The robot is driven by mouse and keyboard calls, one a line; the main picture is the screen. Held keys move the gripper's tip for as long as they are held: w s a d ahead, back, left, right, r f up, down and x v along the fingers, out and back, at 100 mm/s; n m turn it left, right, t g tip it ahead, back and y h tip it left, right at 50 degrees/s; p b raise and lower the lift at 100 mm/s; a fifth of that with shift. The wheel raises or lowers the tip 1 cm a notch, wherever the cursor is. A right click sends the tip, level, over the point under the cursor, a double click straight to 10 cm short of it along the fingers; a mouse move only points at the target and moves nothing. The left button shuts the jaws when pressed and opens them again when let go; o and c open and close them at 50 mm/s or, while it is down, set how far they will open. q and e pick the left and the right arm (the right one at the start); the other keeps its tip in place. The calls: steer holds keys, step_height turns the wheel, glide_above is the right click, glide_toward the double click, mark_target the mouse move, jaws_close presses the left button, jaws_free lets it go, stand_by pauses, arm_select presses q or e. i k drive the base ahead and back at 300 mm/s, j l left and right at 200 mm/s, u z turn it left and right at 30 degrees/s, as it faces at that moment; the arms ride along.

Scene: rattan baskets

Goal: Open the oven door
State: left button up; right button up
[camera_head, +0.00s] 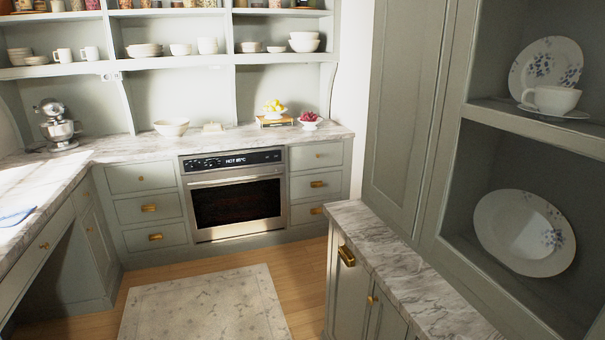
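The oven (236,193) is built into the grey cabinets under the far counter. Its door (238,205) is shut and has a dark glass window in a steel frame. A horizontal handle bar (235,180) runs along the top of the door. Above it is a black control panel (232,160) with a lit display. Neither of my grippers is in view.
A pale patterned rug (205,305) lies on the wooden floor (300,270) in front of the oven, with free room there. A marble-topped cabinet (400,265) stands at the right, and a counter (40,190) runs along the left. Drawers flank the oven.

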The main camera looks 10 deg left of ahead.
mark_target(193, 184)
steer(key=i+j+u, duration=0.3)
steer(key=i, duration=0.2)
steer(key=i+j+u, duration=0.15)
steer(key=i+u, duration=0.15)
steer(key=i, duration=0.25)
steer(key=i+u, duration=0.3)
steer(key=i, duration=0.25)
